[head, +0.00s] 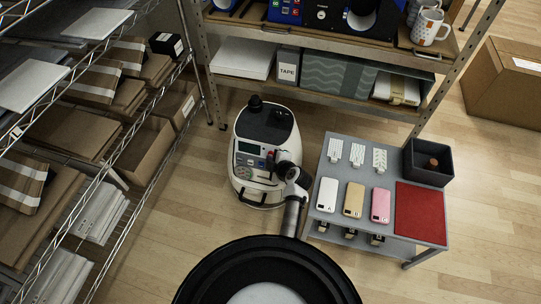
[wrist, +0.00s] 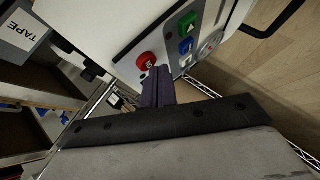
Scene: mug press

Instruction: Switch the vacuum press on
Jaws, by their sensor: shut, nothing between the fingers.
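The vacuum press (head: 262,130) is a rounded white machine on the floor, with a dark top and a small display (head: 249,148) on its front panel. In the wrist view its panel (wrist: 165,38) carries a round red button (wrist: 146,61), a green button (wrist: 189,22) and a blue button (wrist: 186,46). My gripper (wrist: 157,72) is shut and empty. Its fingertips are right at the lower right edge of the red button; whether they touch it I cannot tell. In the head view my arm hides the panel's right part, and the fingertips are hard to make out.
A grey table (head: 327,198) right of the press holds phone cases, white cards, a red mat (head: 420,213) and a dark bin (head: 428,163). Wire racks with boxes (head: 66,133) stand at left, and a shelf unit (head: 300,88) behind. Wooden floor is free around the press.

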